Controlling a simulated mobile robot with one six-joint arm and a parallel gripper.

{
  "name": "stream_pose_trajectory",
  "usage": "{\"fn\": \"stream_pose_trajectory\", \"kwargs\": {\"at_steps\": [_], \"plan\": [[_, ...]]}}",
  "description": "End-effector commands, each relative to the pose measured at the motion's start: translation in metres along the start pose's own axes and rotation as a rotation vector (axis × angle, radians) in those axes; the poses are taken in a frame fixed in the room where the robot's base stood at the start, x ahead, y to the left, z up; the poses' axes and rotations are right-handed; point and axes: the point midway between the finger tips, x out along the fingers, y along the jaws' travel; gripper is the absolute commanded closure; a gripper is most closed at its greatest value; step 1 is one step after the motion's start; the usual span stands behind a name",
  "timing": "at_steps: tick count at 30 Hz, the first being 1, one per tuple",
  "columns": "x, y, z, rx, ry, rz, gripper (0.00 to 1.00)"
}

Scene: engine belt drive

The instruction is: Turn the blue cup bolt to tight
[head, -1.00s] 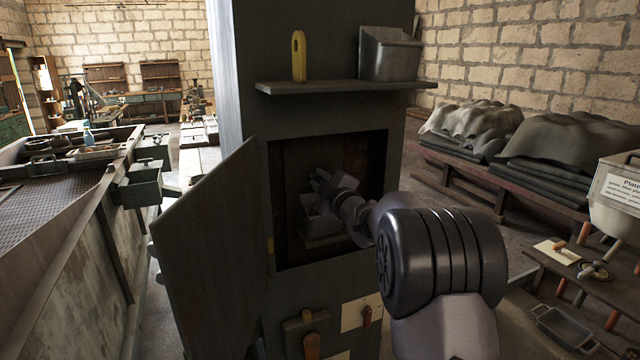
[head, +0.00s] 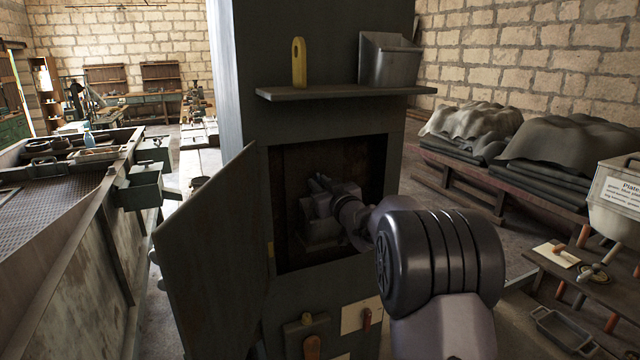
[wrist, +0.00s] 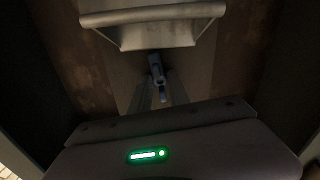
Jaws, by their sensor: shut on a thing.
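The blue cup bolt (wrist: 156,69) shows in the wrist view as a small bluish piece under a pale metal housing. My gripper (wrist: 159,88) is at it, with its two fingers on either side and shut on it. The dim light and the fingers hide part of the bolt, and I cannot read how tight it is. In the head view my gripper (head: 318,184) is inside the dark opening of the cabinet (head: 235,110). The bolt cannot be made out there.
The opening's walls lie close around my arm. The cabinet door (head: 212,260) stands open at the left. Above is a shelf (head: 340,91) with a yellow-handled piece (head: 299,62) and a grey bin (head: 388,62). A pale housing (wrist: 155,30) hangs over the fingers.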

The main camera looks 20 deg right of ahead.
Motion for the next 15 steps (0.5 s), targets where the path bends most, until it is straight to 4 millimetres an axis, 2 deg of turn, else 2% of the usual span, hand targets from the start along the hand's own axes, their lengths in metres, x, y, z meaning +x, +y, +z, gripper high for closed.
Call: {"fn": "stream_pose_trajectory", "kwargs": {"at_steps": [15], "plan": [[0.0000, 0.0000, -0.0003, 0.147, 0.000, 0.000, 1.00]]}}
